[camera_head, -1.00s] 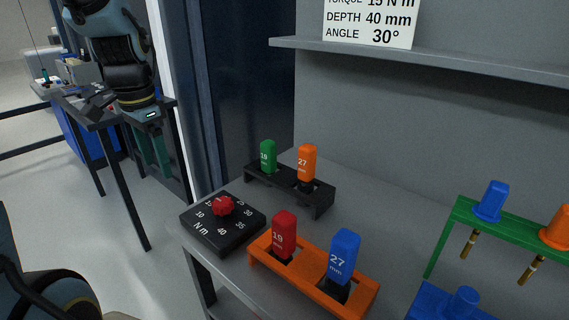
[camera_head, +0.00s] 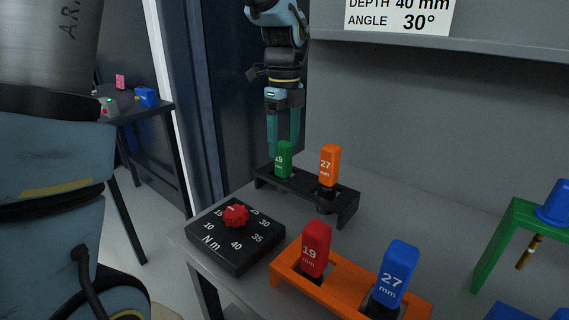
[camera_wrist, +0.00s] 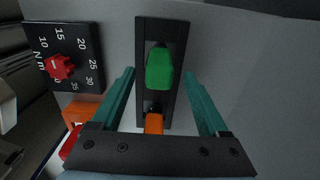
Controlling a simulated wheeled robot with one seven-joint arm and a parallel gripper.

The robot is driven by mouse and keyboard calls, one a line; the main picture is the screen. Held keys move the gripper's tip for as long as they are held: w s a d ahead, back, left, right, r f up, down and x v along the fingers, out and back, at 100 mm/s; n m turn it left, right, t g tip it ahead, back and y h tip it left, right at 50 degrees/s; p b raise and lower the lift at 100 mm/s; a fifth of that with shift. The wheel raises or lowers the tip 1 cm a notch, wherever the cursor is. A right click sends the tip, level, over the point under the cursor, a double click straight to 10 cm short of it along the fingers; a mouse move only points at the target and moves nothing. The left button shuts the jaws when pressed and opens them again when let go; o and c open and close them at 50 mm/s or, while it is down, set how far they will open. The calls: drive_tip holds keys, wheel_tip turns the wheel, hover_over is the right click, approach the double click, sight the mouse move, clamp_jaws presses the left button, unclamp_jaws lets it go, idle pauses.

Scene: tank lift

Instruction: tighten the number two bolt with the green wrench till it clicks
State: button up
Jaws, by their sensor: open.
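The green wrench (camera_head: 284,163), marked 19, stands upright in a black rack (camera_head: 345,209) on the grey bench. My gripper (camera_head: 281,147) is open and points down just above and around the top of the green wrench. In the wrist view, the green wrench (camera_wrist: 160,69) lies between the two teal fingers of my gripper (camera_wrist: 161,74), with a gap on each side. Nothing is held. The number two bolt cannot be made out in these frames.
An orange wrench (camera_head: 329,165) marked 27 stands beside it in the same rack. An orange rack (camera_head: 340,291) in front holds a red (camera_head: 316,248) and a blue tool (camera_head: 394,275). A black dial box (camera_head: 235,237) sits at left, a green stand (camera_head: 497,248) at right.

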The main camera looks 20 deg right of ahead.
sight(283, 160)
drive_tip(key=shift+a+f+p, duration=0.1)
drive_tip(key=shift+f+p, duration=0.45)
drive_tip(key=shift+f, duration=2.2)
drive_tip(key=shift+c, duration=0.3)
clamp_jaws()
